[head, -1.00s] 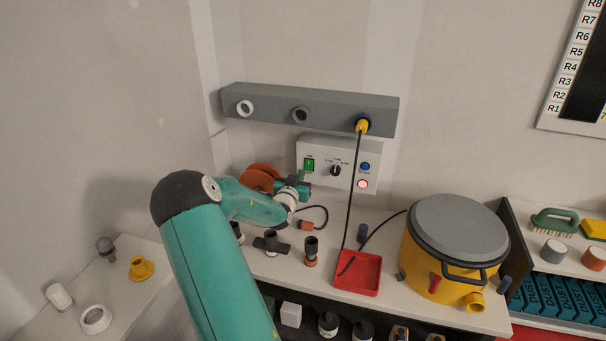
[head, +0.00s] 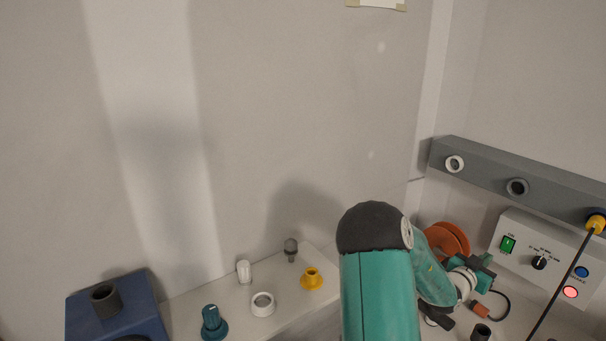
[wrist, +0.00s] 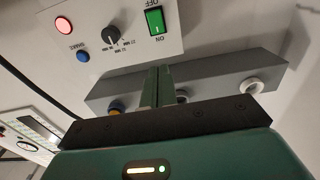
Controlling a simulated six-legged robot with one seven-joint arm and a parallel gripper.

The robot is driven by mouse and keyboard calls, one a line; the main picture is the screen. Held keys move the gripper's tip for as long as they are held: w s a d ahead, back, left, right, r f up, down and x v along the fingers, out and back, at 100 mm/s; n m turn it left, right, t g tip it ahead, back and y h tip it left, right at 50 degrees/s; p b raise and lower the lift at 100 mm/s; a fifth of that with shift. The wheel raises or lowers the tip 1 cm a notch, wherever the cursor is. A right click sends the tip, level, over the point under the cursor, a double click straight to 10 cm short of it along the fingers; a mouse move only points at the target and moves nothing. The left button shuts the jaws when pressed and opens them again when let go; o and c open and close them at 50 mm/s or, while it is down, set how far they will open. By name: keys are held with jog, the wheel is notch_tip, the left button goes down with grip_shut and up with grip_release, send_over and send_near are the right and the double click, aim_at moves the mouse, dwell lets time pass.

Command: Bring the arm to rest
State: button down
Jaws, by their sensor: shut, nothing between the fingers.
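My gripper (wrist: 157,84) is shut and empty in the wrist view, its two fingers side by side. The fingers overlap the grey rail (wrist: 200,85) in that view, with the control box (wrist: 135,25) just beyond their tips. In the head view, my teal arm rises from the bottom edge to a dark elbow and bends down to the right. The wrist end sits low, left of the control box (head: 523,235). The fingers are hard to make out there.
The grey rail (head: 490,177) with round ports is on the wall, a yellow plug (head: 595,223) in one. Orange discs (head: 447,240) are close behind my forearm. The left bench holds a yellow fitting (head: 312,279), white ring (head: 262,304), teal knob (head: 213,322) and blue box (head: 115,308).

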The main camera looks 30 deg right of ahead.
jog(key=w+a+r+n+t+y, duration=0.2)
jog(key=w+a+t+y, duration=0.35)
jog(key=w+a, duration=0.75)
jog(key=w+a+r+n+y, duration=0.1)
jog(key=a+r+n+y, duration=0.2)
jog(key=a, duration=0.7)
jog(key=a+r+n+y, duration=0.15)
jog(key=a+y, duration=0.25)
jog(key=a, duration=0.6)
jog(key=s+a+r+n+y, duration=0.2)
jog(key=s+a+r, duration=0.1)
jog(key=a, duration=0.5)
jog(key=s+a+r+n+y, duration=0.2)
jog(key=s+a+n+y, duration=0.1)
jog(key=a, duration=0.5)
jog(key=s+a+r+n+g, duration=0.1)
jog(key=s+a+n, duration=0.3)
jog(key=s+a, duration=0.6)
jog(key=s+g, duration=0.1)
jog(key=s, duration=0.2)
jog(key=shift+s+r+n+g, duration=0.2)
jog(key=shift+r+n+g, duration=0.05)
jog(key=shift+n+g, duration=0.1)
jog(key=shift+y, duration=0.25)
